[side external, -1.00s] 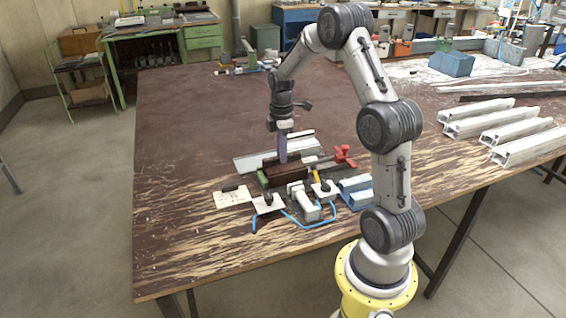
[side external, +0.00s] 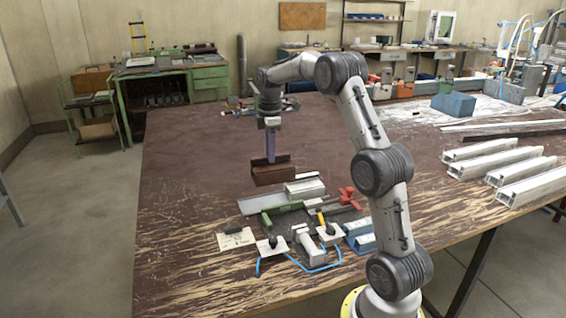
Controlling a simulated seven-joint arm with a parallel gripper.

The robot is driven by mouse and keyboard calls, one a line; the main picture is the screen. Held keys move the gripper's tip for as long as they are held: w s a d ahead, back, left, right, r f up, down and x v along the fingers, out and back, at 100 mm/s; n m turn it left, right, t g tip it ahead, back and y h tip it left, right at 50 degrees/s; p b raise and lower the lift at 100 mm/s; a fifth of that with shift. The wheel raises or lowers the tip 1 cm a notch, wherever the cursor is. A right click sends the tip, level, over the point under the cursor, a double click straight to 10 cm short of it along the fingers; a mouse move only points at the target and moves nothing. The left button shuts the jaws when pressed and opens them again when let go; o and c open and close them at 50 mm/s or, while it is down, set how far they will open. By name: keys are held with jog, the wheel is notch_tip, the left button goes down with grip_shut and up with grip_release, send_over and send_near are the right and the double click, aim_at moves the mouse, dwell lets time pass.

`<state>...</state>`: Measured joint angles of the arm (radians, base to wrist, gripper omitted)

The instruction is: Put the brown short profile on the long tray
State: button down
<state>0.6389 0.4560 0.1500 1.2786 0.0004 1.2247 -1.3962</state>
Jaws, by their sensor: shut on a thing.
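The brown short profile (side external: 272,176) hangs in the air, roughly level, above the fixtures on the table. My gripper (side external: 270,158) points down and is shut on the profile at its upper edge. A long flat grey piece, which looks like the long tray (side external: 255,205), lies on the table below and in front of the profile, in the picture. A white short profile (side external: 305,188) sits at its right part. The exact height of the brown profile over the table is hard to tell.
White plates, blue tubing (side external: 300,268) and a blue block (side external: 357,231) are nearer. Long white profiles (side external: 505,160) lie at right. The table's left side is clear.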

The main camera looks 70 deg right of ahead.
jog(key=shift+w+d+f, duration=0.15)
jog(key=shift+w+f, duration=0.6)
jog(key=shift+f, duration=1.1)
jog(key=shift+w+d+f, duration=0.1)
jog(key=shift+w+f, duration=0.7)
jog(key=shift+f, duration=1.05)
jog(key=shift+w+d+f, duration=0.15)
jog(key=shift+w+f, duration=0.6)
jog(key=shift+f, duration=1.1)
jog(key=c, duration=0.7)
grip_release()
jog(key=shift+o, duration=0.2)
jog(key=shift+r, duration=0.1)
